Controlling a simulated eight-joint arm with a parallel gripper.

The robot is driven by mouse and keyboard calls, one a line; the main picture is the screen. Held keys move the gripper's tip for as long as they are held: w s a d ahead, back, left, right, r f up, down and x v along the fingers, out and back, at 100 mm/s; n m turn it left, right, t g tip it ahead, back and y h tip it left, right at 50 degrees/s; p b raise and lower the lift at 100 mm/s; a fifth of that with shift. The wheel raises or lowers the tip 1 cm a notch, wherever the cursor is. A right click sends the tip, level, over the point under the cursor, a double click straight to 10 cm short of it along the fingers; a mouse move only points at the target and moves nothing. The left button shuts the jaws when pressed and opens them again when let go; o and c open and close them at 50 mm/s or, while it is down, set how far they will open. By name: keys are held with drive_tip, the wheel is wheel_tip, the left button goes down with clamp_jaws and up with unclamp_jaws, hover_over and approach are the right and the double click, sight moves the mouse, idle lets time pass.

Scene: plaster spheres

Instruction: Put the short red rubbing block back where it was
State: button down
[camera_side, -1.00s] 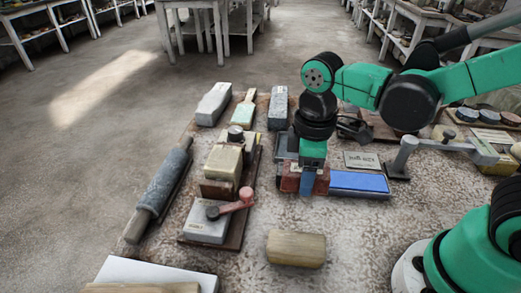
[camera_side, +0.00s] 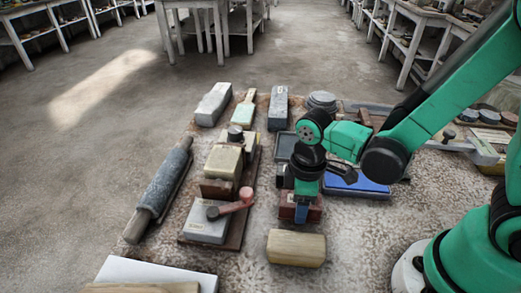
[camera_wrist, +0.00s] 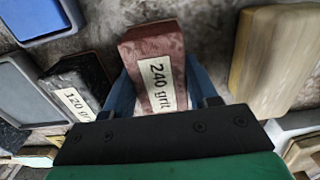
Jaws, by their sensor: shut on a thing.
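The short red block (camera_side: 287,208), labelled "240 grit", is between the blue fingers of my gripper (camera_side: 302,212). In the wrist view the red block (camera_wrist: 156,68) fills the space between both fingers (camera_wrist: 160,92), which are shut on its sides. It is close to the table top; I cannot tell whether it touches it. In the side view, my gripper hides part of the block.
A black block (camera_wrist: 75,87) labelled "120 grit" lies beside the red one. A pale wooden block (camera_side: 296,248) stands just in front. A blue-topped tray (camera_side: 358,185) lies to the right.

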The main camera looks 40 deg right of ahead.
drive_tip(key=shift+f, duration=0.1)
drive_tip(key=shift+c, duration=1.2)
unclamp_jaws()
wheel_tip(320, 180, up, 12)
drive_tip(key=w+d+r+m+t, duration=0.1)
drive_tip(key=d+m+t, duration=0.5)
drive_tip(key=m, duration=0.3)
drive_tip(key=shift+d+t, duration=0.25)
drive_tip(key=shift+t, duration=0.35)
drive_tip(key=shift+w, duration=0.1)
